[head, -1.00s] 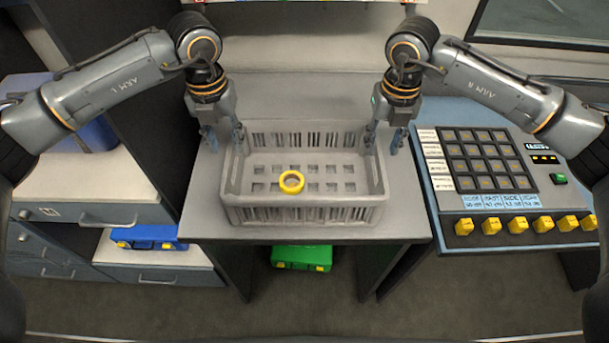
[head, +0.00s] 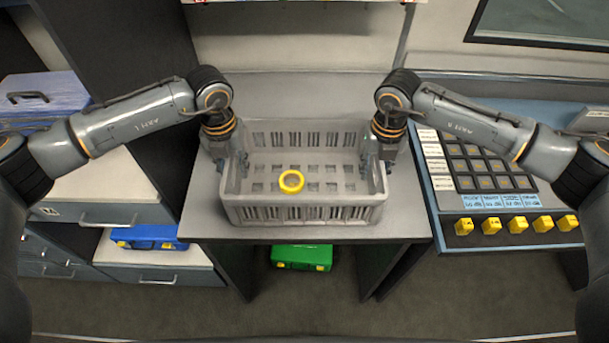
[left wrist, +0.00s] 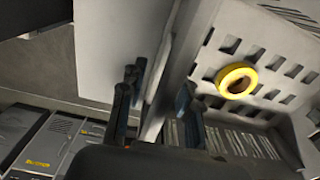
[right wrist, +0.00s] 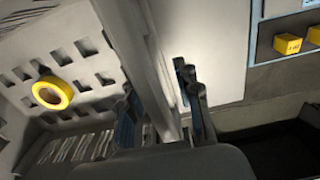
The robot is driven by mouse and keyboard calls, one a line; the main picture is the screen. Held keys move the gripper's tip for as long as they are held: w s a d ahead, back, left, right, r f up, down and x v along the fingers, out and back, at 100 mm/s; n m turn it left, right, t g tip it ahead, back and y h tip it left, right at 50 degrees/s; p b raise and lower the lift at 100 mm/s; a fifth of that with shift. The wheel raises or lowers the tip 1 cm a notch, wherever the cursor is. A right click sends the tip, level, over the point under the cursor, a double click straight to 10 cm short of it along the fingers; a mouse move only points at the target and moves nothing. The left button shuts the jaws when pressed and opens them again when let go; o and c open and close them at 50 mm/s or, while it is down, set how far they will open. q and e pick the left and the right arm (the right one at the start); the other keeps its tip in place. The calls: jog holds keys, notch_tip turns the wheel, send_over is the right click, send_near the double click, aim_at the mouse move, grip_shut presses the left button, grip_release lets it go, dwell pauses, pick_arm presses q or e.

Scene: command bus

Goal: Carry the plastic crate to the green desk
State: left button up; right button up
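The grey plastic crate (head: 305,212) stands on a grey desk (head: 410,222), with a yellow ring (head: 291,181) on its slotted floor. My left gripper (head: 233,168) is at the crate's left wall; in the left wrist view its open fingers (left wrist: 157,100) stand on either side of that wall. My right gripper (head: 376,170) is at the right wall; in the right wrist view its open fingers (right wrist: 160,102) straddle that wall. Gaps show between the fingers and the walls. I see no desk that is clearly green.
A button console (head: 480,165) with yellow switches adjoins the desk on the right. Drawers (head: 105,213) and a blue case (head: 147,237) are at the left. A green case (head: 301,257) lies under the desk. Open floor shows in front.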

pick_arm(q)
grip_shut()
pick_arm(e)
grip_shut()
pick_arm(q)
jog(key=shift+r, duration=0.15)
pick_arm(e)
jog(key=shift+r, duration=0.1)
